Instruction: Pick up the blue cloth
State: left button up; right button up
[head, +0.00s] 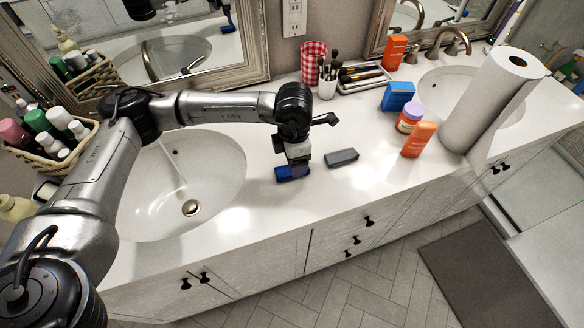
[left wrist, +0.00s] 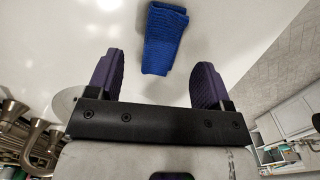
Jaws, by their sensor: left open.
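The blue cloth (head: 293,173) is a small folded bundle on the white counter, to the right of the left sink. In the left wrist view the blue cloth (left wrist: 163,38) lies ahead of the fingers, roughly centred between them. My left gripper (head: 297,160) hangs over the cloth, pointing down, and hides part of it in the head view. In the left wrist view my left gripper (left wrist: 151,78) shows two purple fingers spread apart with nothing between them. My right gripper is not in view.
A grey block (head: 342,158) lies just right of the cloth. The left sink (head: 190,175) is to the left. An orange bottle (head: 418,139), a purple-lidded jar (head: 410,117), a blue box (head: 397,96) and a paper towel roll (head: 485,100) stand to the right.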

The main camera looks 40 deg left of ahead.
pick_arm(q)
notch_tip(320, 180, down, 3)
jog(key=shift+s+d+f+p, duration=0.1)
jog(key=shift+s+f+p, duration=0.05)
jog(key=shift+p, duration=0.5)
jog(key=shift+f, duration=0.55)
jog(key=c, duration=1)
jog(key=shift+r, duration=0.1)
jog(key=shift+r+b, duration=0.3)
jog(key=shift+r, duration=0.2)
notch_tip(320, 180, up, 3)
jog(key=shift+f+b, duration=0.15)
jog(key=shift+b, duration=0.45)
jog(key=d+r+b, duration=0.1)
jog(key=d+r, duration=0.2)
jog(key=d, duration=0.2)
jog(key=s+d+r+b, duration=0.1)
jog(key=d+r+b, duration=0.1)
jog(key=d+r, duration=0.2)
jog(key=d, duration=0.2)
jog(key=shift+d, duration=0.3)
